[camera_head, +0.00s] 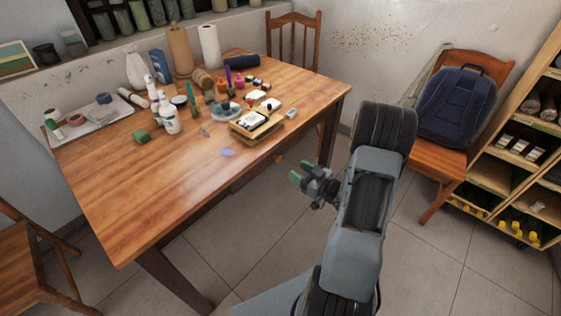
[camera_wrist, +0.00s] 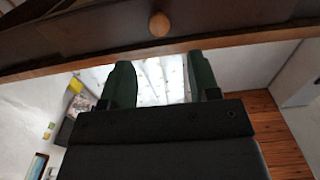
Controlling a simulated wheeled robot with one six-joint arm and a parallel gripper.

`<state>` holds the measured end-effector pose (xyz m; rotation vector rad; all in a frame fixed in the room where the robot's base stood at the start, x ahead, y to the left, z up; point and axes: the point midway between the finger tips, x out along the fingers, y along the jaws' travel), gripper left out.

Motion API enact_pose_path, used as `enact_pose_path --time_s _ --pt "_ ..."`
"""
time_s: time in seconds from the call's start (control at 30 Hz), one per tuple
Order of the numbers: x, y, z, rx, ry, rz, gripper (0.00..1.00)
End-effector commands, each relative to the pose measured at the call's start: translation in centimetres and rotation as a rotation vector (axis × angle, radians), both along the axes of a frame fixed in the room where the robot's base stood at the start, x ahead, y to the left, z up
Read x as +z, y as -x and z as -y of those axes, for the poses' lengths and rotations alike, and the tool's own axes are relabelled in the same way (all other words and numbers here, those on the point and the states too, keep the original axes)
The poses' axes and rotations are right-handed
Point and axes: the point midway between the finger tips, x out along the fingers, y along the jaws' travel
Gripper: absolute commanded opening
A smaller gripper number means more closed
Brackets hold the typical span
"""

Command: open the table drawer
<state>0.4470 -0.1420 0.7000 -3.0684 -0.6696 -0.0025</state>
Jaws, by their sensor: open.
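The wooden table (camera_head: 130,190) stands on the left in the head view, and its drawer front is mostly hidden under the tabletop edge. In the wrist view, a dark brown drawer front (camera_wrist: 90,32) runs across the top and carries a round wooden knob (camera_wrist: 159,24). My gripper (camera_head: 301,171) is open, beside the table's right long side and lower than the tabletop. In the wrist view, the two green fingers of my gripper (camera_wrist: 160,65) are apart and point toward the knob, which lies just beyond the tips. The fingers are empty.
Bottles, paint pots and a small wooden box (camera_head: 257,126) crowd the tabletop's far half. One chair (camera_head: 293,40) stands behind the table, another (camera_head: 25,260) at left. A chair with a blue backpack (camera_head: 457,105) and a shelf (camera_head: 500,175) stand right. Tiled floor (camera_head: 430,260) is clear between.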

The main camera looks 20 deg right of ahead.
Motion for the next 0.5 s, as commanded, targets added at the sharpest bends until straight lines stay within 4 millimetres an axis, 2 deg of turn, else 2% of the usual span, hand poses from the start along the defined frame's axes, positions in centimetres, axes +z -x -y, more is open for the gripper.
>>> enact_pose_path --time_s 0.2,0.5 --pt "-0.1 -3.8 -1.8 0.004 0.002 0.0 0.56" --pt "-0.1 -7.1 -3.2 0.001 0.001 -0.002 0.56"
